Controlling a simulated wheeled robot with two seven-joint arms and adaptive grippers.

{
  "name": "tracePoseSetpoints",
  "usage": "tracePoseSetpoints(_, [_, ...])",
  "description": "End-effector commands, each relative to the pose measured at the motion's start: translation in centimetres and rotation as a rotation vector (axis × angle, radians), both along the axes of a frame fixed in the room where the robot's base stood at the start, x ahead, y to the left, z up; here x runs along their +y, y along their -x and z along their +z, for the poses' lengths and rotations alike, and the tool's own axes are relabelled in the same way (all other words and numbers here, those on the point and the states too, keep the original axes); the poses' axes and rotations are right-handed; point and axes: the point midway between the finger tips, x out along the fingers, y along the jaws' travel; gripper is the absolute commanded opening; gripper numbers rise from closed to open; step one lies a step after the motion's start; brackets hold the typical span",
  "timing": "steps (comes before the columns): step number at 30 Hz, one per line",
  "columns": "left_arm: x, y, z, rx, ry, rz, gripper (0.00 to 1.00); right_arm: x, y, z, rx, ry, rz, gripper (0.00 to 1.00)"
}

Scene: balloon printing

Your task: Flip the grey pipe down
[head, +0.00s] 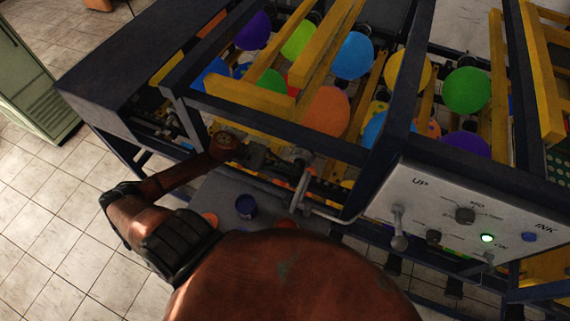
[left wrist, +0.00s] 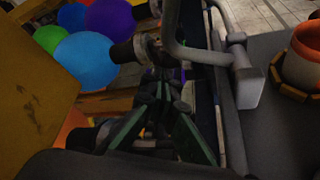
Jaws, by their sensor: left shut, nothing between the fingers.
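The grey pipe (head: 302,186) is a bent tube at the front edge of the printing machine, below its frame, in the head view. In the left wrist view the grey pipe (left wrist: 205,57) curves down and across to a light grey block, just beyond my fingers. My left gripper (head: 268,158) reaches in from the left, close to the pipe's upper end. My right gripper is not in view.
The machine's dark frame and yellow rails surround several coloured balloons above my left gripper. A control panel (head: 465,213) with a lever (head: 398,229) stands at the right. An orange cup (left wrist: 304,55) shows in the left wrist view.

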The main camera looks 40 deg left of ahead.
Motion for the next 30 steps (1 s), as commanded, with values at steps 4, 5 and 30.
tracePoseSetpoints(4, [-2.0,-1.1,-0.6,0.0,0.001,-0.001,0.0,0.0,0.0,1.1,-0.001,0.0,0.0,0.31])
tracePoseSetpoints(5, [-2.2,-1.3,-0.7,-0.001,0.0,0.001,0.0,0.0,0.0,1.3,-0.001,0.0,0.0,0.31])
tracePoseSetpoints(30, [-4.5,-2.3,-1.4,-0.039,-0.01,-0.023,0.0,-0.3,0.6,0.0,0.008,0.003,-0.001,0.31])
